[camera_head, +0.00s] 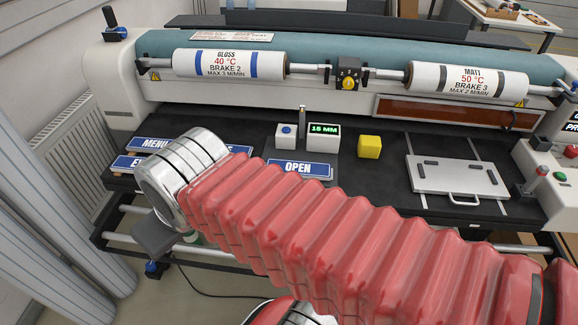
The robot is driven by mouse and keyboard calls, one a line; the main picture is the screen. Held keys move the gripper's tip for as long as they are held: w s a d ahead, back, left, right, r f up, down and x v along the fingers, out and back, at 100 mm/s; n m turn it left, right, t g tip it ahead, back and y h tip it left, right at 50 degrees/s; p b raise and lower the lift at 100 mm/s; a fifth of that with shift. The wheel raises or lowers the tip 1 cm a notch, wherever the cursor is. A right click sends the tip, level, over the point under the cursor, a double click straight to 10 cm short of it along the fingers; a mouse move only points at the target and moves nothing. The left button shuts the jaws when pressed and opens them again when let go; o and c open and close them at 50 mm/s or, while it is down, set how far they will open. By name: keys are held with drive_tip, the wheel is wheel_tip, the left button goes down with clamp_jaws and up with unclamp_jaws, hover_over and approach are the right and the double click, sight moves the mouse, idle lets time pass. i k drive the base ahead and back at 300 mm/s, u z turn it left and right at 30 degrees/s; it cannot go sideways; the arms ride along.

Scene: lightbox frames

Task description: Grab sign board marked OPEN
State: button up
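The sign board marked OPEN (299,168) is blue with white letters and a pale edge. It lies on the black table of the machine, in front of a white block with a green "15 MM" display (323,137). My gripper cannot be made out; only the arm and a silver joint show at the left.
Other blue signs lie at the left: one starting MENU (157,144) and one starting with E (124,162), both partly behind my arm. A yellow cube (369,146) and a metal plate with a handle (457,175) stand to the right. Rollers (230,65) span the back.

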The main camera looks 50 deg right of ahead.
sight(320, 171)
drive_tip(key=i, duration=0.9)
drive_tip(key=z, duration=0.05)
